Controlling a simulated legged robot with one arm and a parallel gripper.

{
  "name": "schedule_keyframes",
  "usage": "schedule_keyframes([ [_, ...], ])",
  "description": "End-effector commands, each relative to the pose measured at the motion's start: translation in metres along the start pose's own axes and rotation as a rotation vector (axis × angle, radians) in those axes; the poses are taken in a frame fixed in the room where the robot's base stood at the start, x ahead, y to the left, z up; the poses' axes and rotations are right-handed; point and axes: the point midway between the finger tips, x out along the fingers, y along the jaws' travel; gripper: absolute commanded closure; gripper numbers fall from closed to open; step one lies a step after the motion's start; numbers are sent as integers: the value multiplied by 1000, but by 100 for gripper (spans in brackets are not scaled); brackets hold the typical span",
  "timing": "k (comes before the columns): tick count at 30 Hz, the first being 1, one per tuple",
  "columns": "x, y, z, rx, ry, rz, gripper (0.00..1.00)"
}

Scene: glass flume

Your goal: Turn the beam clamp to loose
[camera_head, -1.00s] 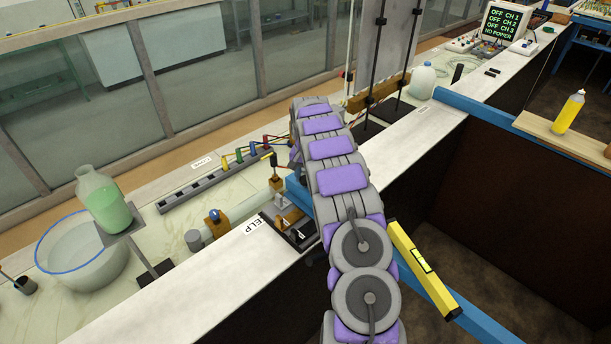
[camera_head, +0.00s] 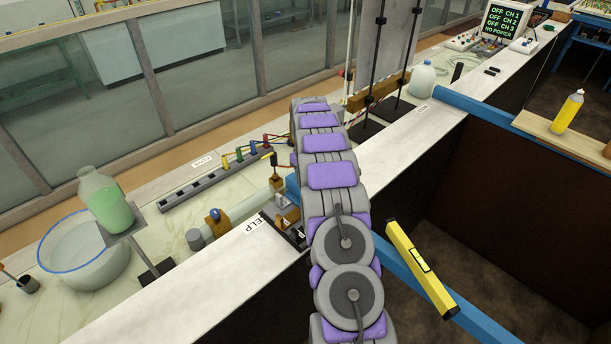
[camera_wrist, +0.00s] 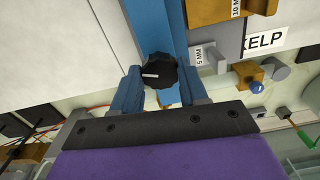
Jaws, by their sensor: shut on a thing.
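The beam clamp shows as a black lobed knob (camera_wrist: 157,71) with a white mark, at the blue beam (camera_wrist: 152,25) in the wrist view. My gripper (camera_wrist: 160,82) has one blue finger on each side of the knob and is shut on it. The white mark lies nearly crosswise in the wrist view. In the head view my purple and grey arm hides the knob and gripper. The blue beam (camera_head: 464,312) runs out to the right of my arm there.
A yellow spirit level (camera_head: 420,270) lies on the beam right of my arm. Labelled blocks (camera_wrist: 209,57) sit close beside the knob. A bottle of green liquid (camera_head: 107,202) stands on a small stand above a clear basin (camera_head: 85,262) at the left.

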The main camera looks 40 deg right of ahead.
Motion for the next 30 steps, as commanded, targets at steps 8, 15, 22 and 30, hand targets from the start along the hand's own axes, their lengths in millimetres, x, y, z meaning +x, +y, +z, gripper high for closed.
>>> schedule_keyframes([
  [8, -2, 1, -3, -261, 8, 6, 87],
  [15, -3, 1, -3, -490, 8, 7, 87],
  [22, -3, 0, -3, -709, 8, 8, 87],
  [30, -3, 0, -3, -964, 8, 9, 87],
])
